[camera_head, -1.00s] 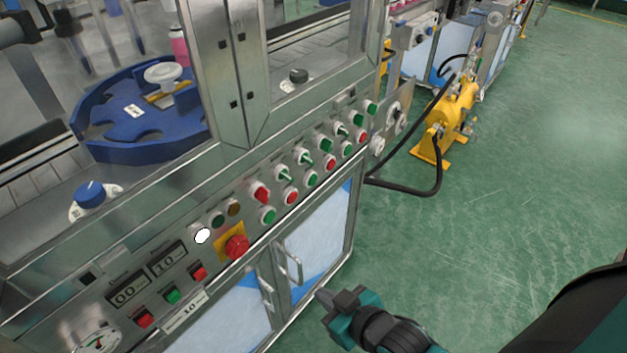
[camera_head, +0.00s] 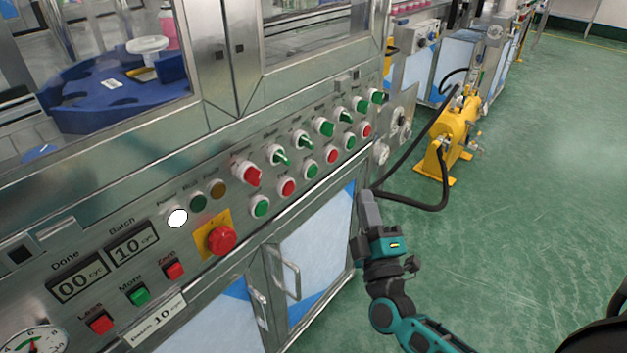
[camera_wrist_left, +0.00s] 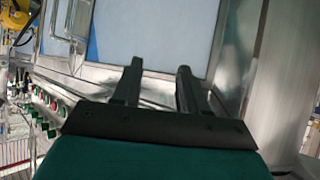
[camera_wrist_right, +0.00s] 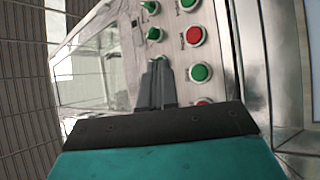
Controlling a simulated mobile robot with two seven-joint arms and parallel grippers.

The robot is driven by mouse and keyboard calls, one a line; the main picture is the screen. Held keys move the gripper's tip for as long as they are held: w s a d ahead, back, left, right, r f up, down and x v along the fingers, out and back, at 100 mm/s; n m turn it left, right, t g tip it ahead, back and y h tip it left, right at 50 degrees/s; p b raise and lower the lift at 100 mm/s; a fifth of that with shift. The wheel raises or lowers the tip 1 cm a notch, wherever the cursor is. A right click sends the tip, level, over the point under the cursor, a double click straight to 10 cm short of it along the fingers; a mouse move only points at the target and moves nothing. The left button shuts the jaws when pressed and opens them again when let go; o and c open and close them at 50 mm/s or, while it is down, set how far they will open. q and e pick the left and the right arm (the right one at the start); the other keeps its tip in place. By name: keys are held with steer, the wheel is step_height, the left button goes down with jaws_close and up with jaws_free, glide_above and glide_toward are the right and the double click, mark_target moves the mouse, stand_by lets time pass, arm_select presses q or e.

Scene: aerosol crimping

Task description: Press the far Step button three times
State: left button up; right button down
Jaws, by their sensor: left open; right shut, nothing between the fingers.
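The machine's front control panel (camera_head: 215,180) carries several green and red buttons and switches in two rows. The labels over them are too small to read, so I cannot tell which is the far Step button. A green button (camera_head: 376,96) is at the panel's far end. My right gripper (camera_head: 369,197) is shut and empty, beside the cabinet's far corner and below the panel's far end. In the right wrist view its fingers point at the panel near a green button (camera_wrist_right: 200,72), apart from it as far as I can see. My left gripper (camera_wrist_left: 158,75) is open and empty, facing a cabinet door.
A red emergency button (camera_head: 221,239) on a yellow plate protrudes from the panel. Cabinet door handles (camera_head: 291,279) stick out below. A yellow pump (camera_head: 450,136) with a black hose stands past the corner.

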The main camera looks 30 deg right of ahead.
mark_target(312, 171)
stand_by(0.3)
steer(key=w+a+b, duration=0.2)
steer(key=w+a, duration=0.1)
steer(key=w, duration=0.5)
steer(key=shift+a+b, duration=0.15)
steer(key=shift+b, duration=0.2)
stand_by(1.4)
steer(key=shift+w+r, duration=0.1)
steer(key=shift+w, duration=0.05)
stand_by(0.3)
